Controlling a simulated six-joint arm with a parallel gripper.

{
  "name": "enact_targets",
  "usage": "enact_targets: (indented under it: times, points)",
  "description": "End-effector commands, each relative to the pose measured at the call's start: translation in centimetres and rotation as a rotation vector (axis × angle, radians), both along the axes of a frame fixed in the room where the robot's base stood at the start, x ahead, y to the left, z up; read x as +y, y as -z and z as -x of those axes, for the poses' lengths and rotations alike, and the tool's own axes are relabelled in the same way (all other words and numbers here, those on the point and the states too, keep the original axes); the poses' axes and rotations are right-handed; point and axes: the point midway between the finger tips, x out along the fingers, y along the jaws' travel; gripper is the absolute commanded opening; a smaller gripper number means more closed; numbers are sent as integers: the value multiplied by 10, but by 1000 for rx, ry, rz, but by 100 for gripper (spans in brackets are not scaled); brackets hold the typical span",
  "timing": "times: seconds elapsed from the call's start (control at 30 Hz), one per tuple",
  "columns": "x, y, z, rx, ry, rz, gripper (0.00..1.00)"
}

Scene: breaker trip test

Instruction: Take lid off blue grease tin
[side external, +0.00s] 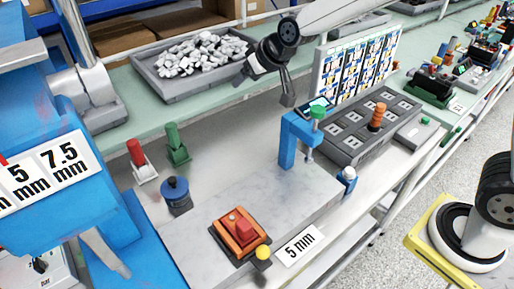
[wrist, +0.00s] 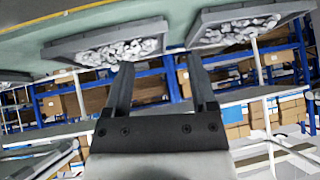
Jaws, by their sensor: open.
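The blue grease tin (side external: 176,197) stands upright on the grey bench at the left in the side external view. Its dark lid (side external: 174,184) with a small knob sits on top. My gripper (side external: 288,98) is high above the bench, to the right of and behind the tin, well apart from it. In the wrist view my gripper (wrist: 160,65) has its two dark fingers spread with nothing between them. The tin does not show in the wrist view.
Red (side external: 137,153) and green (side external: 174,142) handled pieces stand behind the tin. An orange box with a red block (side external: 246,230) is in front of it. A blue clamp-like stand (side external: 288,140) is at right. A tray of pale parts (side external: 190,68) lies behind.

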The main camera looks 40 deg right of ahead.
Motion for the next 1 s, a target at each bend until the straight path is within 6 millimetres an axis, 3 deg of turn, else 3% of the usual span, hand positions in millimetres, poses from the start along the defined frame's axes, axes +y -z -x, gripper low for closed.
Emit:
enact_targets:
  times: [0.27,0.6,0.8,1.0]
  points:
    - [84,53,-16,107,-278,104,73]
    - [176,119,-7,206,-598,209,73]
    - [199,137,-1,230,-689,236,73]
    - [202,140,0,233,-701,240,73]
